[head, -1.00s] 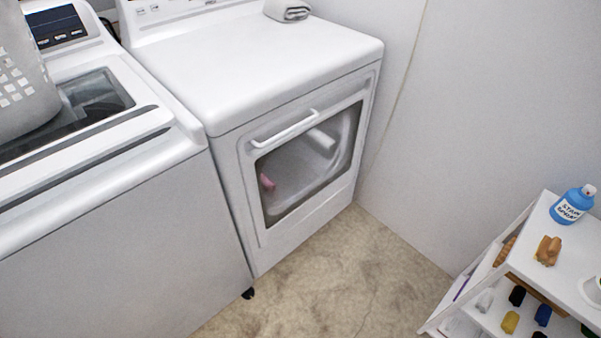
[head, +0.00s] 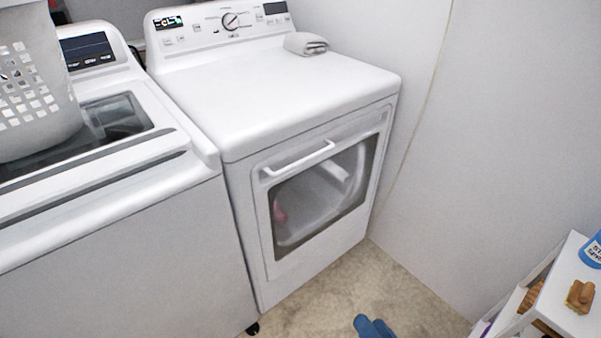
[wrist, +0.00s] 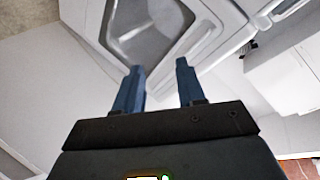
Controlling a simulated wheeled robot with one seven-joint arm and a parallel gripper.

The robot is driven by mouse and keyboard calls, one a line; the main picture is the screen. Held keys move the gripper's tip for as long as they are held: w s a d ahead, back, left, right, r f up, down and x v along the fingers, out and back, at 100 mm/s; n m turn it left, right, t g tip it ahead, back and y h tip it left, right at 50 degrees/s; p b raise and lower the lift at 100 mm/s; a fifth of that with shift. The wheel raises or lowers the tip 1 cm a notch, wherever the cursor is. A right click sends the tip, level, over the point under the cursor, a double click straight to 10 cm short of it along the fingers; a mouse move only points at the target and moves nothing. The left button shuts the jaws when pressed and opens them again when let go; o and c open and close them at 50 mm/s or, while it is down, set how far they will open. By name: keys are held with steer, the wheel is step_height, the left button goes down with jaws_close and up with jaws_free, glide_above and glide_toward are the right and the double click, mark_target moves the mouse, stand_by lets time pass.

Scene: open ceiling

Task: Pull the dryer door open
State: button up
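The white dryer (head: 275,95) stands against the back wall, its windowed front door (head: 320,195) closed. A white bar handle (head: 298,158) runs along the top of the door. A pink item shows dimly through the glass. My gripper (head: 373,326) shows as blue fingers at the bottom edge of the head view, low in front of the dryer and well apart from the door. In the wrist view my gripper (wrist: 158,68) has its two blue fingers spread with nothing between them. The door window (wrist: 150,30) lies beyond the fingertips there.
A white washer (head: 110,220) stands left of the dryer with a white basket (head: 35,85) on top. A white shelf cart (head: 560,292) with a blue bottle (head: 592,250) stands at the lower right. Floor between is clear.

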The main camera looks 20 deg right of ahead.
steer(key=w+f+m, duration=0.2)
steer(key=w, duration=0.6)
steer(key=m+y+b, duration=0.3)
steer(key=m+y, duration=0.1)
steer(key=y, duration=0.1)
glide_toward(298, 165)
steer(key=w, duration=0.1)
steer(key=shift+t, duration=0.3)
steer(key=shift+f+b+x, duration=0.15)
steer(key=shift+b+x, duration=0.15)
steer(key=shift+x, duration=1.75)
steer(key=shift+f+b+x, duration=0.2)
steer(key=shift+b+x, duration=0.05)
steer(key=shift+x, duration=1.8)
steer(key=shift+s+a, duration=0.1)
steer(key=shift+s, duration=0.05)
jaws_close()
